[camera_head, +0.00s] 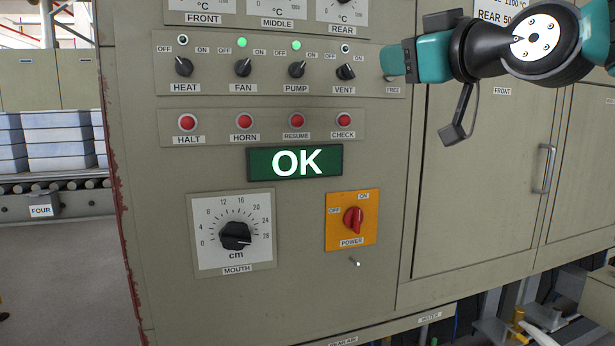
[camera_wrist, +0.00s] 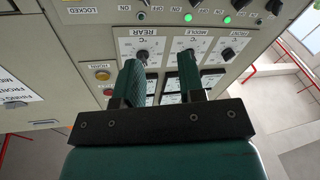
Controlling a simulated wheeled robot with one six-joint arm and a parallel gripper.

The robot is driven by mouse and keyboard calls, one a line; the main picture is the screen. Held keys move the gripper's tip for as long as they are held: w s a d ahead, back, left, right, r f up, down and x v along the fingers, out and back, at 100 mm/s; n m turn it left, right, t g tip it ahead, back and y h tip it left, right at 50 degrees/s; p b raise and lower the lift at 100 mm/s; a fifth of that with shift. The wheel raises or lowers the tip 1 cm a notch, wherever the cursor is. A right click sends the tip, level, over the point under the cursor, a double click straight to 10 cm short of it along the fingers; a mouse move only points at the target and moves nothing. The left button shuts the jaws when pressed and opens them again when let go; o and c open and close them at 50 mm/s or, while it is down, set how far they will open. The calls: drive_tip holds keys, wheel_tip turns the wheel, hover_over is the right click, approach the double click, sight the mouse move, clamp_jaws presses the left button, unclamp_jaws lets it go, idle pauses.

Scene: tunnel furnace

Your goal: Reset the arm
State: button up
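My arm (camera_head: 540,42), teal and black, reaches in from the upper right in the head view, in front of the control panel (camera_head: 300,230). It is bent, with its teal end near the FREE label. In the wrist view my gripper (camera_wrist: 157,65) shows two dark green fingers standing apart with nothing between them, so it is open and empty. The fingers point toward the temperature dials. I cannot tell how far the fingertips are from the panel.
The panel carries switches, red buttons, a green OK display (camera_head: 295,162), a MOUTH dial (camera_head: 236,236) and a red POWER switch (camera_head: 353,220). FAN and PUMP lamps glow green. A door handle (camera_head: 545,168) stands out at right. Blue-grey crates (camera_head: 45,140) lie on rollers at left.

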drive_tip(key=s+a+f+g+h, duration=0.1)
drive_tip(key=s+f+g, duration=0.15)
drive_tip(key=f, duration=0.45)
drive_tip(key=s+a+f+g, duration=0.1)
drive_tip(key=s+f+g, duration=0.15)
drive_tip(key=f, duration=0.35)
drive_tip(key=s+d+f+m+g+h, duration=0.2)
drive_tip(key=s+f+g+h, duration=0.2)
drive_tip(key=s+f+g, duration=1.2)
drive_tip(key=s+r+t+p, duration=0.4)
drive_tip(key=r+p, duration=1.1)
drive_tip(key=p, duration=0.5)
drive_tip(key=shift+r, duration=0.15)
drive_tip(key=shift+a, duration=0.1)
drive_tip(key=shift+w, duration=0.1)
